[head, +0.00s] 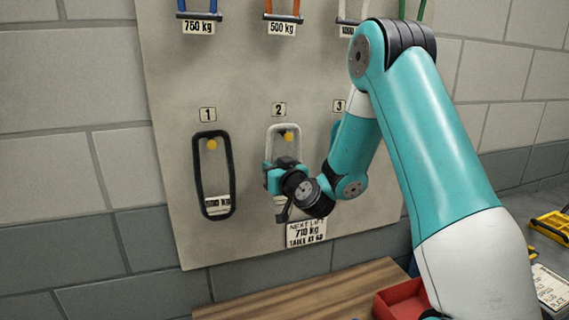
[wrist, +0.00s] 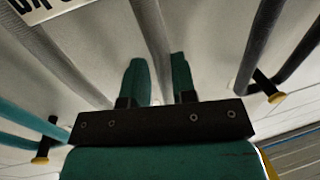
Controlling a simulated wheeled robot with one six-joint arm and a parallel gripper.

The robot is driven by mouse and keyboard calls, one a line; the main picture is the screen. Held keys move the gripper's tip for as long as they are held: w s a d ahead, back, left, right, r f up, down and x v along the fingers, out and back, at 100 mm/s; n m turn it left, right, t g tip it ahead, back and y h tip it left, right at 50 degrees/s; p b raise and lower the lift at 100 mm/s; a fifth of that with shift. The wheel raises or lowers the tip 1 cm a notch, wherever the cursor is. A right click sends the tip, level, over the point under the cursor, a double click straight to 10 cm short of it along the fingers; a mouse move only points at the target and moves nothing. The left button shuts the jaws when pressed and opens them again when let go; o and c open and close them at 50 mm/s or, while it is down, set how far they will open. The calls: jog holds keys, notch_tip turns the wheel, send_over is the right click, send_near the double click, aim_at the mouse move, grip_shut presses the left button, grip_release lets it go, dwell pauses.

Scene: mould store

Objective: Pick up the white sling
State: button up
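The white sling (head: 270,140) is a pale upright loop on the peg with a yellow tip under plate 2. My gripper (head: 282,174) is at the sling's left side and hides much of its lower part. In the wrist view a pale grey-white strand (wrist: 152,35) runs between the two teal fingers of my gripper (wrist: 161,80). The fingers are close together and the strand fills the narrow gap, so they look shut on it. The sling's top still hangs at the peg.
A black sling (head: 230,175) hangs left under plate 1. A teal sling (head: 335,130) under plate 3 is mostly behind my arm. More slings hang above, by a 750 kg label (head: 198,27). Below are a wooden top (head: 300,295) and a red bin (head: 400,298).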

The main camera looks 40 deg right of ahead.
jog(key=w+p, duration=0.3)
jog(key=shift+w+d, duration=0.2)
grip_shut()
jog(key=shift+r, duration=0.1)
